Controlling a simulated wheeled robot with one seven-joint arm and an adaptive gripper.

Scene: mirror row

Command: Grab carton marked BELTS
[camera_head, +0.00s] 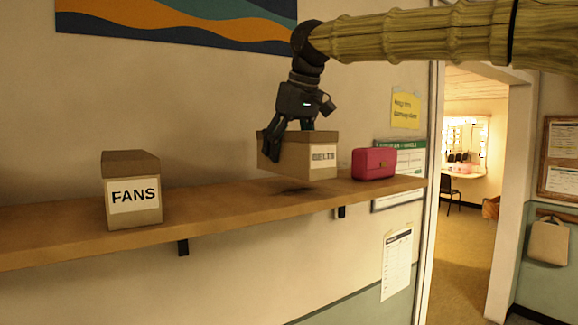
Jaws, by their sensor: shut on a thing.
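The carton marked BELTS (310,160) is a small brown box with a white label on its front, in the head camera view. It hangs a little above the wooden shelf, with a dark shadow on the board below it. My gripper (290,135) reaches down from above and is shut on the carton at its top left part. The far finger's contact is partly hidden. A second brown carton, marked FANS (133,190), stands on the shelf to the left, apart from my gripper.
The wooden shelf (60,243) runs along the wall. The shelf between the two cartons is clear. An open doorway (467,200) lies to the right, with a chair beyond.

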